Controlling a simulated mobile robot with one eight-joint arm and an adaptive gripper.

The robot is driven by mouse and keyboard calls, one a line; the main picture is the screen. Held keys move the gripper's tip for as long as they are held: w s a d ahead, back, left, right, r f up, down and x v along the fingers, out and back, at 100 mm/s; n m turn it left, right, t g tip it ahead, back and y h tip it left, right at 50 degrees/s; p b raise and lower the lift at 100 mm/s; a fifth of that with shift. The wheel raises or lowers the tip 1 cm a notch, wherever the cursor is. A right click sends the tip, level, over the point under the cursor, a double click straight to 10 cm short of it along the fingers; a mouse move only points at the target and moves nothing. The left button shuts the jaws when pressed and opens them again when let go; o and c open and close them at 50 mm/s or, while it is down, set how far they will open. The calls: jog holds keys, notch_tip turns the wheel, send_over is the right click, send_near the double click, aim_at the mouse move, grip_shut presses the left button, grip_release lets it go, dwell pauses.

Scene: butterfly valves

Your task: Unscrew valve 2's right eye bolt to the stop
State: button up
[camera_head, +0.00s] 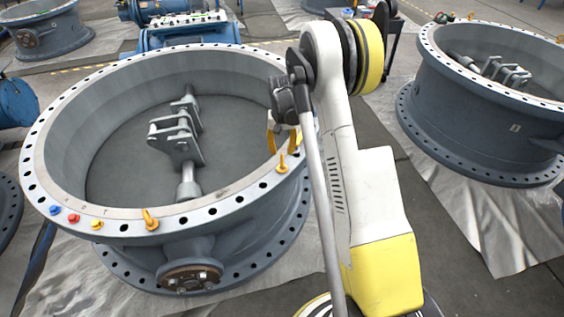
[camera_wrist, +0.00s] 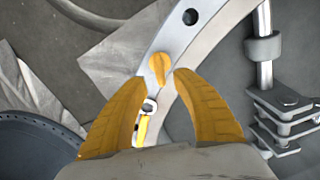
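A large grey valve body (camera_head: 255,205) with a pale drilled flange (camera_head: 215,208) stands at left in the head view; I cannot read a number on it. A yellow eye bolt (camera_head: 282,164) stands upright on the flange's right front part. Another yellow eye bolt (camera_head: 150,219) stands further left. My gripper (camera_head: 284,148) is above the right bolt, yellow fingers apart and pointing down. In the wrist view, the open fingertips (camera_wrist: 161,79) show an eye bolt (camera_wrist: 159,68) just beyond the gap between them. I see no contact. The bolt's thread is hidden.
Blue, red (camera_head: 74,218) and yellow knobs sit on the flange's left front. A bracket and shaft (camera_head: 178,135) lie inside the ring. A second large valve (camera_head: 490,110) stands at right. A small white-and-yellow item (camera_wrist: 145,120) shows between my fingers; I cannot tell what it is.

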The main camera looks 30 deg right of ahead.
aim_at(282, 157)
notch_tip(282, 157, down, 5)
jog(key=shift+r+b, duration=0.1)
jog(key=shift+b, duration=0.65)
jog(key=shift+c, duration=0.6)
grip_shut()
jog(key=shift+n, duration=0.4)
jog(key=n, duration=1.3)
jog(key=shift+a, duration=0.1)
